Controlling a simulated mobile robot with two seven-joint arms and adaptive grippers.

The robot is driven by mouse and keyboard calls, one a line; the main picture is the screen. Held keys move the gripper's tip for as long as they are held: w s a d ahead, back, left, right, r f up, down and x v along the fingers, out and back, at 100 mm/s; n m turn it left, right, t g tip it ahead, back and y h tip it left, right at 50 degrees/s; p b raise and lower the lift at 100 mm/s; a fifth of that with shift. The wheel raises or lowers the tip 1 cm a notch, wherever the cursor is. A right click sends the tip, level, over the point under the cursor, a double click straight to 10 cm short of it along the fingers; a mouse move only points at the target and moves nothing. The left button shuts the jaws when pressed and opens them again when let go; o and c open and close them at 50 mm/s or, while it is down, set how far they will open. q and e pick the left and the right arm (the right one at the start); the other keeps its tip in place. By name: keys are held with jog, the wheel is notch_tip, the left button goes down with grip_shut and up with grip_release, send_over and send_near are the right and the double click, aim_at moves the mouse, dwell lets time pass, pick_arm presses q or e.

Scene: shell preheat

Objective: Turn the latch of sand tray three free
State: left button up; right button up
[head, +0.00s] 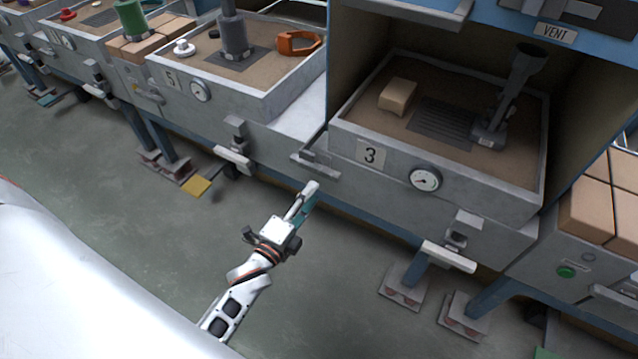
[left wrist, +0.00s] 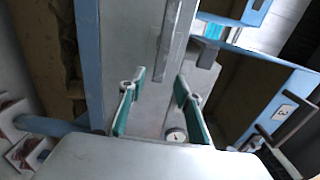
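Sand tray three (head: 345,135) is a grey box of brown sand with a "3" plate (head: 370,154) and a round gauge (head: 425,179) on its front. A flat grey bar (head: 322,166) is at its front left, and a fitting with a pale crossbar (head: 448,257) is at its front right; I cannot tell for sure which is the latch. My left gripper (head: 308,193) is just below and left of the front-left bar. In the left wrist view its teal fingers (left wrist: 157,98) are apart with nothing held, and a long grey bar (left wrist: 174,40) lies beyond them. My right gripper is not in view.
Tray three holds a tan block (head: 398,96), a dark grate (head: 450,120) and an upright grey tool (head: 508,100). Tray five (head: 180,75) is to the left with its own crossbar fitting (head: 234,158).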

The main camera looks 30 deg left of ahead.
pick_arm(q)
jog(key=shift+s, duration=2.1)
